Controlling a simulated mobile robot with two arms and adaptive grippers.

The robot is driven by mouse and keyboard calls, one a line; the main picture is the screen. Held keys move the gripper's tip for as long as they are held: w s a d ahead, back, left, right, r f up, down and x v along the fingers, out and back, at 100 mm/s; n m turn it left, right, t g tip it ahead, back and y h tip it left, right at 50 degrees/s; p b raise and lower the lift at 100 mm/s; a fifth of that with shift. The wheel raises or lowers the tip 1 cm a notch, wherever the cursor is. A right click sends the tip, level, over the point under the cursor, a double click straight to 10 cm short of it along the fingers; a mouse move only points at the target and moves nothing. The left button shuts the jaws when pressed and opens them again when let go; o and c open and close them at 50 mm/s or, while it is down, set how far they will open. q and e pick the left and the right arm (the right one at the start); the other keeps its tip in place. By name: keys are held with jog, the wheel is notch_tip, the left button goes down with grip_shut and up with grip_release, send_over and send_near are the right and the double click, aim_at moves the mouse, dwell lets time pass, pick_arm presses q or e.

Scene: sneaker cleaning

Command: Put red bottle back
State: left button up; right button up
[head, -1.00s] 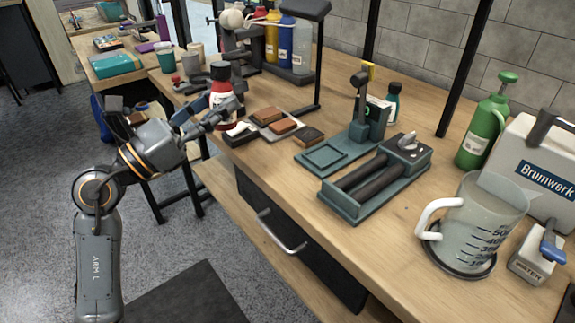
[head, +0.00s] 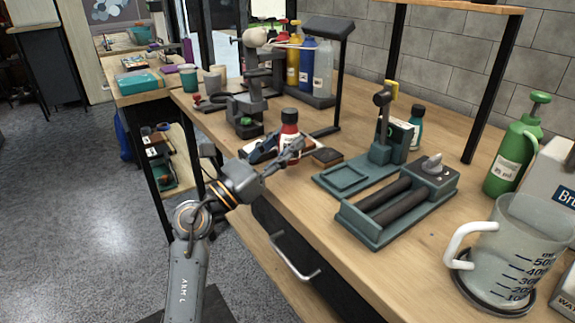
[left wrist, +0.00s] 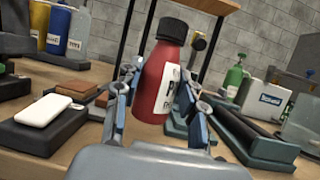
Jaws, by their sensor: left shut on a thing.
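The red bottle (head: 289,138) has a black cap and a white label. My left gripper (head: 287,150) is shut on the red bottle and holds it upright over the workbench's front part. In the left wrist view the red bottle (left wrist: 167,75) stands between the two fingers of my left gripper (left wrist: 155,105), slightly tilted in the picture. I cannot tell whether its base touches the bench. A rack with yellow, blue and clear bottles (head: 308,66) stands behind at the back of the bench. My right gripper is out of view.
A brown brush block (head: 326,156) lies right of the bottle. A green tool stand with rollers (head: 398,210) takes up the bench's middle. A measuring jug (head: 512,250) and green spray bottle (head: 515,150) stand at the right. A white bar on a dark block (left wrist: 43,110) lies left of the bottle.

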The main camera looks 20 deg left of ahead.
pick_arm(q)
jog(key=shift+w+d+f, duration=0.2)
jog(key=shift+f, duration=0.15)
notch_tip(320, 180, down, 3)
jog(key=shift+w+d+f+b, duration=0.1)
jog(key=shift+f+b, duration=0.05)
jog(key=shift+b, duration=0.75)
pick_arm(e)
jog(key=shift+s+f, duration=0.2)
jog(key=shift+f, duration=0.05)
pick_arm(q)
jog(key=o, duration=1.3)
